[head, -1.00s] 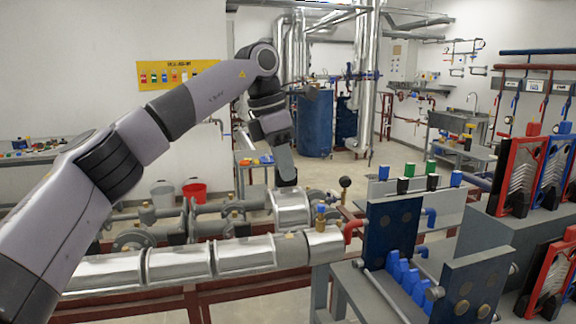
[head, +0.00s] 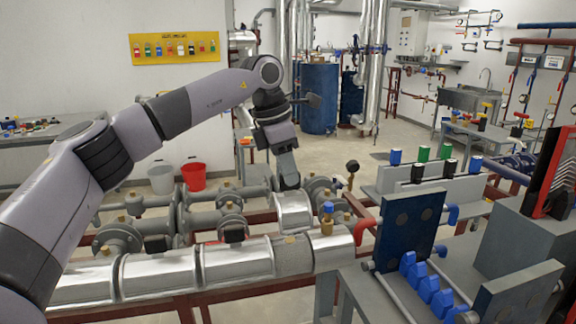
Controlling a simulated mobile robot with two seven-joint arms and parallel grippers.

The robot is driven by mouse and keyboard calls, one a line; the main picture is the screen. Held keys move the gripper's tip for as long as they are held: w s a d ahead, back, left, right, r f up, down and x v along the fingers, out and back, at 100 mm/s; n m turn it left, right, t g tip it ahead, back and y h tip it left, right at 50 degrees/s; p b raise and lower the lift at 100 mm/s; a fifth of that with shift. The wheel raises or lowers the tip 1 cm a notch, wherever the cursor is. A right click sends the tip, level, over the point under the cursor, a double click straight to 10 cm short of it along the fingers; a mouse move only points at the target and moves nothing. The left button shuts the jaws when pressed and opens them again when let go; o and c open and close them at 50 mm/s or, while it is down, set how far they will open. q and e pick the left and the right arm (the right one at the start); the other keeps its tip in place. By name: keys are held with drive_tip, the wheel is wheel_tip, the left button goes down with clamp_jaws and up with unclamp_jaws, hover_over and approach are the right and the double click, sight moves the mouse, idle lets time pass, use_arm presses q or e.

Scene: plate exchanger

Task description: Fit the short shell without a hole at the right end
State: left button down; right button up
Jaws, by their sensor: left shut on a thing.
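My left gripper (head: 289,186) points down and is shut on a short, shiny, half-round metal shell (head: 293,213). The shell hangs just behind and above the near pipe run. I see no hole in its visible face, but part of it is under the gripper. Long silver shells (head: 237,262) cover the near pipe to the left. A duller grey, uncovered-looking section (head: 293,258) lies below the held shell. Another silver cover (head: 334,249) is at the right end, beside a brass valve with a blue top (head: 327,220). My right gripper is not in view.
Grey pipes with flanges (head: 205,222) run behind the near line. A dark round gauge (head: 352,167) stands up at right. A blue plate frame (head: 405,225) and blue parts (head: 428,285) stand close at right. A red bucket (head: 193,177) is on the floor behind.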

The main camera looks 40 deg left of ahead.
sight(285, 197)
use_arm(q)
drive_tip(key=shift+s+f+b, duration=0.1)
drive_tip(key=shift+f+b, duration=0.35)
drive_tip(key=shift+f, duration=0.25)
wheel_tip(285, 197, down, 5)
drive_tip(key=b, duration=0.4)
drive_tip(key=shift+f+b, duration=0.5)
drive_tip(key=shift+f, duration=0.4)
drive_tip(key=shift+p, duration=0.3)
drive_tip(key=shift+f, duration=0.2)
drive_tip(key=shift+f+b, duration=0.65)
drive_tip(key=shift+f, duration=0.35)
